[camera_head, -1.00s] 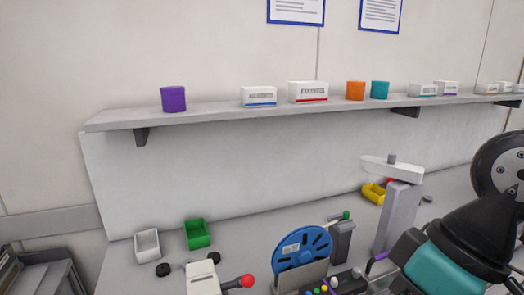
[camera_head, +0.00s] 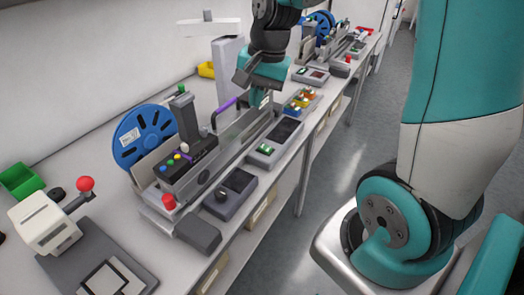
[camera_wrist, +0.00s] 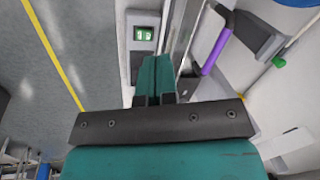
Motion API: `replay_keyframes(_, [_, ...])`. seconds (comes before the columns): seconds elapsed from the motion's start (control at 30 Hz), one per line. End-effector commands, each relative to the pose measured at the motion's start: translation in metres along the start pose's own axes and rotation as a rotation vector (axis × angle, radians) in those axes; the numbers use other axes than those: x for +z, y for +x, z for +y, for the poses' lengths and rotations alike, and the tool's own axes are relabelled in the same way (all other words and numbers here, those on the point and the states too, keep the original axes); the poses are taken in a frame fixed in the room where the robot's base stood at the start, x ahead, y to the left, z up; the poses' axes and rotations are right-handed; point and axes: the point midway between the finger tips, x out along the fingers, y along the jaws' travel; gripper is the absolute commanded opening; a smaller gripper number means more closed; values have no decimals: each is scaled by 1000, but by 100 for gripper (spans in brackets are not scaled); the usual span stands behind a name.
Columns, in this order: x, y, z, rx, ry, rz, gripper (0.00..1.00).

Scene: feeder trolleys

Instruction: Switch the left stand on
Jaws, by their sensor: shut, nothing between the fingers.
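The near stand (camera_head: 225,150), at the left in the head view, is a long grey feeder with a blue reel (camera_head: 142,136) at its back. A grey control box with a green switch (camera_head: 265,149) and a dark panel sits along its front side. The green switch also shows in the wrist view (camera_wrist: 144,34), ahead of the fingers. My gripper (camera_head: 262,100) is shut and empty, pointing down over the far end of this stand. Its teal fingers (camera_wrist: 156,70) are together and appear apart from the switch. A second stand (camera_head: 335,40) with a blue reel is farther back.
A purple handle (camera_head: 224,104) rises beside the gripper. A white device with a red-knobbed lever (camera_head: 85,184), a green bin (camera_head: 20,180) and a dark knob box (camera_head: 232,192) are nearer. A tray of coloured parts (camera_head: 302,100) lies beyond the box. The floor aisle (camera_head: 310,190) is clear.

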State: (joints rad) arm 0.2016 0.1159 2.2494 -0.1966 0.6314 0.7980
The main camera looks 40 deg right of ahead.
Motion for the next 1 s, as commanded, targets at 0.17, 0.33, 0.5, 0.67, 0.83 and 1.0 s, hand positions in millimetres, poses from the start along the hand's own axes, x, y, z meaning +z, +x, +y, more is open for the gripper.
replay_keyframes(0.17, [-51, 29, 28, 31, 298, 51, 0])
replay_keyframes(0.33, [-59, 30, 32, 35, 352, 62, 0])
replay_keyframes(0.5, [-58, 30, 31, 35, 348, 61, 0])
replay_keyframes(0.67, [-58, 36, 31, 35, 347, 59, 0])
replay_keyframes(0.83, [-59, 60, 33, 38, 346, 56, 0])
replay_keyframes(1.0, [-61, 97, 35, 40, 346, 55, 0])
